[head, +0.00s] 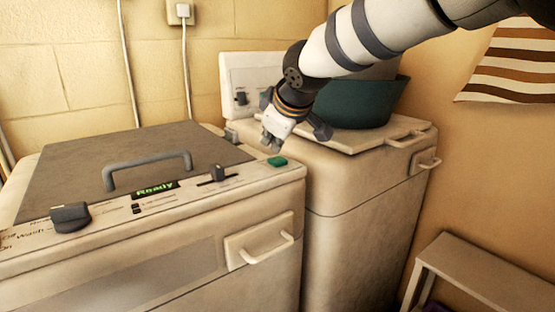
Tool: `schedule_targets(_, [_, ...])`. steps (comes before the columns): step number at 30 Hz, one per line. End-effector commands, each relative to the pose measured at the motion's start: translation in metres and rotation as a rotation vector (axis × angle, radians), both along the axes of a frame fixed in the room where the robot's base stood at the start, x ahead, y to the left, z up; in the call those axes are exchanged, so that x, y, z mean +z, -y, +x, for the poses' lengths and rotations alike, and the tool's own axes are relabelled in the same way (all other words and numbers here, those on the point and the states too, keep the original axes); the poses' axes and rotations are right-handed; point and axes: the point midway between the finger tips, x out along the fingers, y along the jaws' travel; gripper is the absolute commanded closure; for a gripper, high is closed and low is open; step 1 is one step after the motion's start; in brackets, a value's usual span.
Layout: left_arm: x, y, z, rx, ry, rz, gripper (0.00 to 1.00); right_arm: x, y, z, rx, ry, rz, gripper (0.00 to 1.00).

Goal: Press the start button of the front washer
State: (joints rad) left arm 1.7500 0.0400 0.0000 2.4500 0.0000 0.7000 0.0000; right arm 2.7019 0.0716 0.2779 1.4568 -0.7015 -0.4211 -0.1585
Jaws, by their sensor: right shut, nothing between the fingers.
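The front washer (150,245) stands at the left, with its top panel facing up. Its green start button (278,162) is at the right end of the panel. A display on the panel (155,188) reads "Ready". My right gripper (268,148) comes in from the upper right and is shut and empty. Its tip points down and appears just above and left of the green button; I cannot tell the exact height of the gap. My left gripper is out of view.
The lid handle (147,165), slider knob (218,173) and dark dial (70,217) stick up from the washer. A second machine (350,210) behind carries a green basin (362,100). A bench (480,270) stands lower right.

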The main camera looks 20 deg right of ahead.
Motion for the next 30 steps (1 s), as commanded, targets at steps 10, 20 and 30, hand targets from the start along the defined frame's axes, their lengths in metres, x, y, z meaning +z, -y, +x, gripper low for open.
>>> schedule_targets(10, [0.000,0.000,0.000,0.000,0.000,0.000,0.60,-0.009,0.000,0.000,-0.001,-0.001,-0.001,1.00])
schedule_targets(20, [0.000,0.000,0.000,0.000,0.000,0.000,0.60,-0.010,0.000,0.000,-0.001,-0.001,-0.001,1.00])
schedule_targets(30, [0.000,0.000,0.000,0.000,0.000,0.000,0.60,-0.014,0.000,0.000,0.001,-0.001,0.000,1.00])
